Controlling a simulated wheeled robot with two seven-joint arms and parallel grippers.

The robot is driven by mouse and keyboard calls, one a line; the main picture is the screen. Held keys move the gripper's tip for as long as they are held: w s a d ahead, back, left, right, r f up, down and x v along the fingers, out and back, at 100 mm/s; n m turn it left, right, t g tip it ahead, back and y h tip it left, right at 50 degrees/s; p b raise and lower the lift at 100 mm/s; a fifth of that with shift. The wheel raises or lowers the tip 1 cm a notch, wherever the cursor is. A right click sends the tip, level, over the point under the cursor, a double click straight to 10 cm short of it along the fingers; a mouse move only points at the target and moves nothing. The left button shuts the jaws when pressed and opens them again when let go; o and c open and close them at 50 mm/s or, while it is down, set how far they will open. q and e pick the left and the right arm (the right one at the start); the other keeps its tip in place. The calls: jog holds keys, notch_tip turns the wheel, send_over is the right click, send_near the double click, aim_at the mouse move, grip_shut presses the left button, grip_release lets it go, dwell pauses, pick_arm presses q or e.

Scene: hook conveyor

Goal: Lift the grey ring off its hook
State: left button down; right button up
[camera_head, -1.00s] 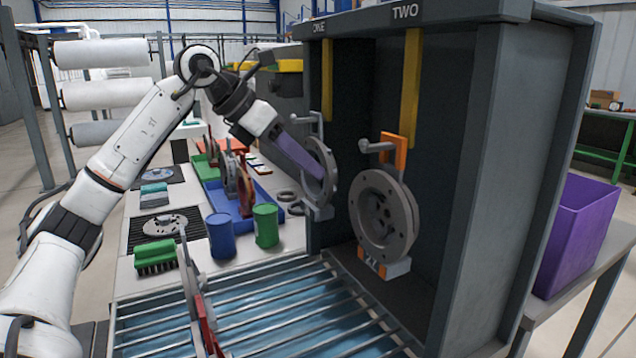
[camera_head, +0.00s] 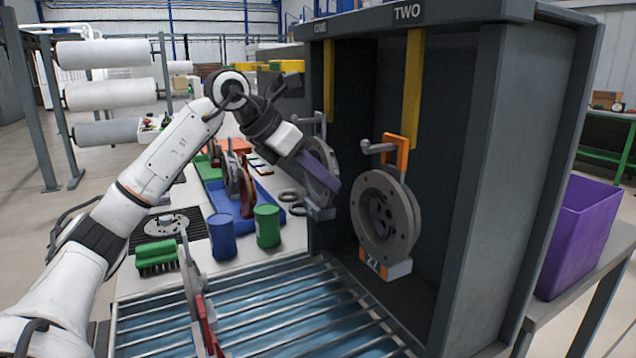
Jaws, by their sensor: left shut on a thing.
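A grey ring (camera_head: 316,153) hangs upright in the bay under the left-hand label, close to a grey hook (camera_head: 312,120). My left gripper (camera_head: 328,182) lies across the face of this ring with its purple fingers and is shut on it. The fingers hide part of the ring, and I cannot tell whether it is clear of the hook. A second, larger grey ring (camera_head: 386,212) with holes hangs at the bay marked TWO, below a hook (camera_head: 378,148) on an orange bracket (camera_head: 402,155). My right gripper is not in view.
The dark cabinet (camera_head: 520,150) walls in both bays. A slatted conveyor (camera_head: 260,310) runs in front. On the left table stand a blue can (camera_head: 221,237), a green can (camera_head: 267,227), a green brush (camera_head: 156,256) and a blue tray (camera_head: 222,202). A purple bin (camera_head: 580,235) stands at right.

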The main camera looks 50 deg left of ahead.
aim_at(327, 161)
pick_arm(q)
jog(key=shift+r, duration=0.25)
